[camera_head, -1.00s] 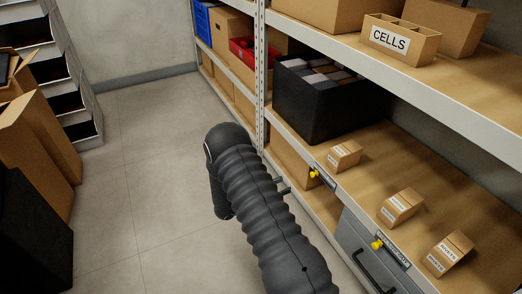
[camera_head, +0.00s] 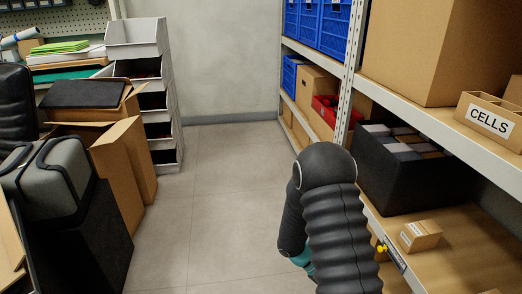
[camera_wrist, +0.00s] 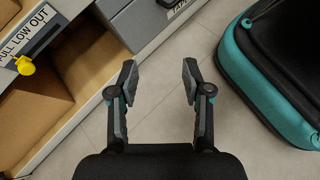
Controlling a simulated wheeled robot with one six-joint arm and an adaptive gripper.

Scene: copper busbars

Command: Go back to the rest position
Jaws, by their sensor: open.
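My gripper (camera_wrist: 157,84) shows in the wrist view with its two fingers spread apart. It is open and nothing is between the fingers. Grey floor tiles lie below it. In the head view my dark ribbed arm stands at the lower right, in front of the shelf rack (camera_head: 345,95). The fingers are hidden in that view.
The rack holds a black bin (camera_head: 400,180), a box marked CELLS (camera_head: 490,120) and a small carton (camera_head: 420,236). Open cardboard boxes (camera_head: 125,160) and grey stacked bins (camera_head: 160,110) stand left. The floor aisle (camera_head: 220,200) between is clear. Drawers (camera_wrist: 140,22) are near the gripper.

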